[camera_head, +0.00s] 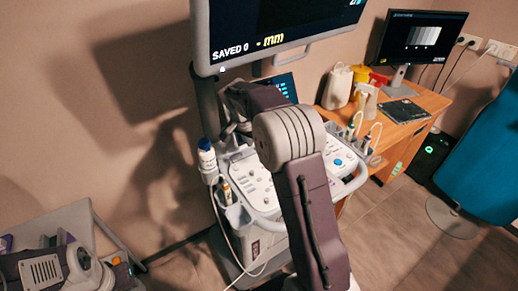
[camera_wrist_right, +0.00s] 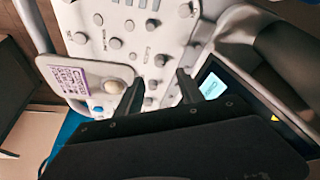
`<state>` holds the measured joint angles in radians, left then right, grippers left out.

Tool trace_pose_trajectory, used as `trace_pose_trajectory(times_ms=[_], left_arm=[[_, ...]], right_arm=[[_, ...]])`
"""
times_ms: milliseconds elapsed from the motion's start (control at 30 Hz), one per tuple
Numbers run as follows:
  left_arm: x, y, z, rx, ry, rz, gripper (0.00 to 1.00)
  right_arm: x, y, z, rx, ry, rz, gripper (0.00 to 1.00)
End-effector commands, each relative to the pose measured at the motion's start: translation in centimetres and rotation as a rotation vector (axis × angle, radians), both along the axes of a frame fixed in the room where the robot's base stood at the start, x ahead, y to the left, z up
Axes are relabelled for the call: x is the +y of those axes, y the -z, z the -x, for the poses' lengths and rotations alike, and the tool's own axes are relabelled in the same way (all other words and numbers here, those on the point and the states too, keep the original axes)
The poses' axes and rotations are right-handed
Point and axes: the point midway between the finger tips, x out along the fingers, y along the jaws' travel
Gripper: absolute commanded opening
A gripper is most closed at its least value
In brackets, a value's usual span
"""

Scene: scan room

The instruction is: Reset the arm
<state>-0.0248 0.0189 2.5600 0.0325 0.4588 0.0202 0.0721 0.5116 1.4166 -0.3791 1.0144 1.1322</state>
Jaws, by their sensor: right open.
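My right arm (camera_head: 310,200) rises from the bottom of the head view and reaches over the ultrasound console (camera_head: 258,190). Its forearm points away toward the back of the console, below the large monitor. My right gripper is not clear in the head view. In the right wrist view the right gripper (camera_wrist_right: 160,88) is open, with its two dark fingers apart and nothing between them. The console's buttons and knobs (camera_wrist_right: 125,30) lie beyond the fingers, and a small lit screen (camera_wrist_right: 212,86) is beside the right finger. My left gripper is not in view.
A large monitor (camera_head: 270,52) hangs above the console. A wooden desk (camera_head: 428,100) with another monitor (camera_head: 418,42) stands behind at right, near a teal chair (camera_head: 485,150).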

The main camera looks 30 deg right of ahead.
Motion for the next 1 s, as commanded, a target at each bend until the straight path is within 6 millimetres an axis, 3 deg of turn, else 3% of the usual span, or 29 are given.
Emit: trace_pose_trajectory(times_ms=[467,567,667,800,900,1000], left_arm=[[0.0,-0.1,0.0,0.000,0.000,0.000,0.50],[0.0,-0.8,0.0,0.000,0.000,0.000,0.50],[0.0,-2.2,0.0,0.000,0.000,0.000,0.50],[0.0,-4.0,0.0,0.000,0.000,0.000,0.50],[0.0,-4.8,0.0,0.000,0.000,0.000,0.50],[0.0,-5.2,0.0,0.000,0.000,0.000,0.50]], right_arm=[[0.1,-0.1,0.1,0.002,-0.005,-0.001,0.45],[1.4,0.1,1.6,0.038,-0.093,-0.021,0.45],[4.5,0.9,5.6,0.113,-0.316,-0.070,0.45],[8.8,2.6,13.5,0.193,-0.657,-0.136,0.45],[10.7,3.7,18.5,0.224,-0.837,-0.160,0.45],[11.6,4.5,21.9,0.239,-0.950,-0.167,0.45]])
